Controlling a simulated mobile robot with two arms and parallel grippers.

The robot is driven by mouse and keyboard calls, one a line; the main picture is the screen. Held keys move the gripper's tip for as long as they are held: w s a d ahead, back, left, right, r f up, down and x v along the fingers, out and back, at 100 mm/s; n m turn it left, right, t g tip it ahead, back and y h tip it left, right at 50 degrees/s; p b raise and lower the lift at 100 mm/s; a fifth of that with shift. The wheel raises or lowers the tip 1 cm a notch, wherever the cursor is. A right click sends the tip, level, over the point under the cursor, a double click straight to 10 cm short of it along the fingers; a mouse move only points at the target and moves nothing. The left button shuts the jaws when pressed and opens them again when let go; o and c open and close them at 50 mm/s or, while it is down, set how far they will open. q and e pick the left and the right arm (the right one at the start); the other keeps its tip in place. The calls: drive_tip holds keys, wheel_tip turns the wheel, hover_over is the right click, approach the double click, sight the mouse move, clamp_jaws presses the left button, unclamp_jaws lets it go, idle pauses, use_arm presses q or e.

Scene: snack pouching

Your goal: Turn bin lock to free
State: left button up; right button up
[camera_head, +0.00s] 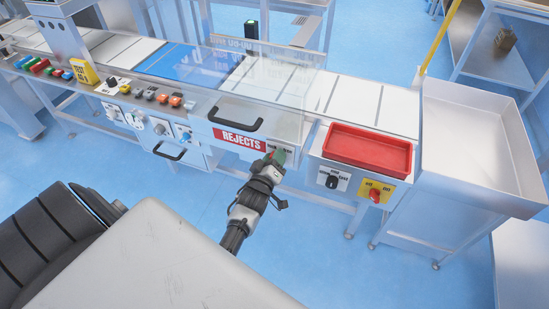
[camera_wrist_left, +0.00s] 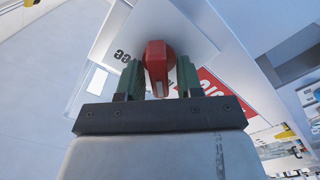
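The bin lock is a red knob (camera_wrist_left: 157,65) with a raised bar handle on a white panel, just right of the red REJECTS sign (camera_head: 239,139) in the head view. My left gripper (camera_head: 277,156) is at the panel there and largely hides the knob. In the left wrist view the green fingers (camera_wrist_left: 159,78) stand open on either side of the handle, with gaps visible. The handle points down toward the palm in that view. Label letters "ee" show left of the knob; the rest of the label is hidden. My right gripper is not in view.
The reject bin's black handle (camera_head: 235,123) is just above the sign. Right of my gripper are a black dial (camera_head: 331,181), a red switch on a yellow plate (camera_head: 375,195) and a red tray (camera_head: 368,150). The floor in front is clear.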

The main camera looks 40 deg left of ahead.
use_arm(q)
drive_tip(key=shift+m, duration=0.5)
drive_tip(key=m, duration=0.4)
drive_tip(key=shift+d+m, duration=0.2)
drive_tip(key=shift+m, duration=0.1)
drive_tip(key=m, duration=0.4)
drive_tip(key=shift+d+m, duration=0.2)
drive_tip(key=shift+m, duration=0.1)
drive_tip(key=m, duration=0.4)
drive_tip(key=shift+w+d+b, duration=0.1)
drive_tip(key=shift+d+b, duration=0.05)
drive_tip(key=shift+b, duration=0.2)
drive_tip(key=shift+d+f+m+b, duration=0.1)
drive_tip(key=shift+m+b, duration=0.3)
drive_tip(key=shift+m, duration=1.4)
drive_tip(key=o, duration=0.6)
